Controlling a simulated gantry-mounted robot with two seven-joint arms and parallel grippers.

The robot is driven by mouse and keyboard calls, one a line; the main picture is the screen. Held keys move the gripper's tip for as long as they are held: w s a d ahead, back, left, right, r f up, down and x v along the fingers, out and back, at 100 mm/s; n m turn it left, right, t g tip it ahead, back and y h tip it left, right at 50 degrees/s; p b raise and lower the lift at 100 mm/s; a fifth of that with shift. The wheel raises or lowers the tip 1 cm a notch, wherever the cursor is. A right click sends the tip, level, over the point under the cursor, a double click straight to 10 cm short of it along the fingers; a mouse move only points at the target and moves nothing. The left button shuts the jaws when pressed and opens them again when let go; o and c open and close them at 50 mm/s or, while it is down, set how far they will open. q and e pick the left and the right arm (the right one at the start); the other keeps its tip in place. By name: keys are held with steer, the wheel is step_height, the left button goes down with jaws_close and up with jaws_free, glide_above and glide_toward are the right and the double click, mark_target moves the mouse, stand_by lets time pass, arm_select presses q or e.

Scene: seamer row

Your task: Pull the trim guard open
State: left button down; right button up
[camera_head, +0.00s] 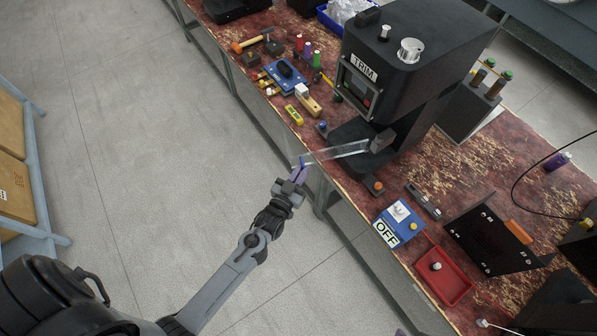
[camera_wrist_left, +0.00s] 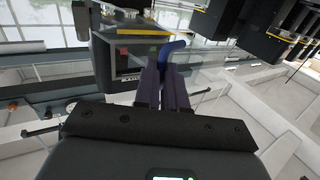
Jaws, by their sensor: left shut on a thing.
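The black trim machine (camera_head: 420,50), labelled TRIM, stands on the worn red bench. Its clear guard (camera_head: 338,153) is a see-through panel that sticks out from the machine past the bench's front edge. A blue handle (camera_wrist_left: 176,46) is at the guard's free end. My left gripper (camera_head: 299,172) is at that end, over the floor side of the bench edge. In the left wrist view its dark fingers (camera_wrist_left: 163,86) are shut on the blue handle, and they hide part of it. My right gripper is not in view.
A blue box marked OFF (camera_head: 398,224) and a red tray (camera_head: 443,276) are on the bench right of the machine. A hammer (camera_head: 250,40), a blue pad (camera_head: 285,75) and several small tools lie to its left. The floor in front is clear.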

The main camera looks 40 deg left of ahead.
arm_select(q)
steer(key=c, duration=1.6)
jaws_free()
steer(key=shift+w+d+r+t, duration=0.3)
steer(key=shift+d+r, duration=0.1)
steer(key=shift+r, duration=0.1)
steer(key=shift+c, duration=0.2)
steer(key=o, duration=0.4)
steer(key=shift+w+d, duration=0.1)
steer(key=shift+w, duration=0.05)
steer(key=shift+o, duration=0.2)
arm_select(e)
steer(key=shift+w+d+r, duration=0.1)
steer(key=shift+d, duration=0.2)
arm_select(q)
steer(key=s+d+b, duration=0.1)
steer(key=s+b, duration=0.1)
steer(key=s, duration=0.9)
steer(key=shift+f, duration=0.35)
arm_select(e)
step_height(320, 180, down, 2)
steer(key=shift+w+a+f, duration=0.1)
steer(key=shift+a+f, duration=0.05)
